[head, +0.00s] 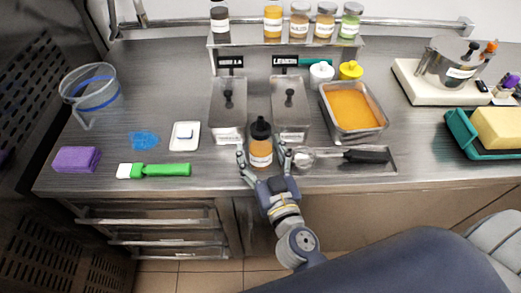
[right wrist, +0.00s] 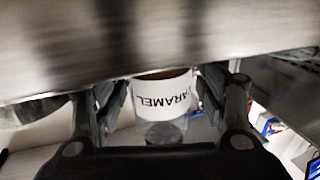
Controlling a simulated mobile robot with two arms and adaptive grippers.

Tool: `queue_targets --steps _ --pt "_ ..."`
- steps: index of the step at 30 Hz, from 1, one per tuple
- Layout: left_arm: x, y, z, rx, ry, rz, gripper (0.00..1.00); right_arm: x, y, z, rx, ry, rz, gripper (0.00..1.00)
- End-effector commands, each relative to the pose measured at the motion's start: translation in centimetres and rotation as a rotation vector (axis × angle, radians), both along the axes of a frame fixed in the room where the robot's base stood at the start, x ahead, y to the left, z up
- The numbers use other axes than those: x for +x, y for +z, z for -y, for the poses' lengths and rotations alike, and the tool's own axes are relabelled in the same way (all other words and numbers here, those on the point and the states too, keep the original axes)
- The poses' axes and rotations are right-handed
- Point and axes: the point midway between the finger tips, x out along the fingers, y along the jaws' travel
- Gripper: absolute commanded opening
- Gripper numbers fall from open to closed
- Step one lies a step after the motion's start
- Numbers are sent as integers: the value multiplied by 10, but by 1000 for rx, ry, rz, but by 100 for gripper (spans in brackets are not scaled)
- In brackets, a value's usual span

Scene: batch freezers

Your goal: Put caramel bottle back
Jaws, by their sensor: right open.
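The caramel bottle (head: 260,152), amber with a black cap and white label, stands upright near the front edge of the steel counter. In the right wrist view its label (right wrist: 163,97) reads CARAMEL upside down. My right gripper (head: 264,164) is at the bottle with one finger on each side and jaws open. In the right wrist view my right gripper (right wrist: 165,108) shows gaps beside the label. The raised shelf (head: 290,42) at the back holds a dark bottle (head: 220,18) at left, then a gap, then several sauce bottles (head: 299,22). My left gripper is not in view.
Two steel lidded containers (head: 228,124) stand behind the bottle. An orange-filled pan (head: 328,118) is right of them, and a scoop (head: 352,156) lies close to the gripper's right. A green brush (head: 165,170) and white dish (head: 185,145) lie left.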

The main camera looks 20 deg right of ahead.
Motion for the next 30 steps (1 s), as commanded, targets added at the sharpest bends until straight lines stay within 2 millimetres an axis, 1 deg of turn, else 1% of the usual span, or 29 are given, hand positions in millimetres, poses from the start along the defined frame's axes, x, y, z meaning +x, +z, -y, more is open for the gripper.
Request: queue_targets --steps 6,8,11,21,24,27,30 --pt "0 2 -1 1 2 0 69 0 4 0 1 0 1 66" --pt "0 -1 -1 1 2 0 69 -5 1 0 0 0 -1 66" --pt "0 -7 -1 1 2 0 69 -18 -1 -1 -1 1 -3 66" --pt "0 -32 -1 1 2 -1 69 -77 -4 -1 -2 3 -4 66" --pt "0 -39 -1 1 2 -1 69 -92 -2 -1 0 2 -3 66" --pt "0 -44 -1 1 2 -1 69 -105 -2 -2 -2 2 -4 66" --pt "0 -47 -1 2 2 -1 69 -114 -1 -2 -2 2 -2 66"
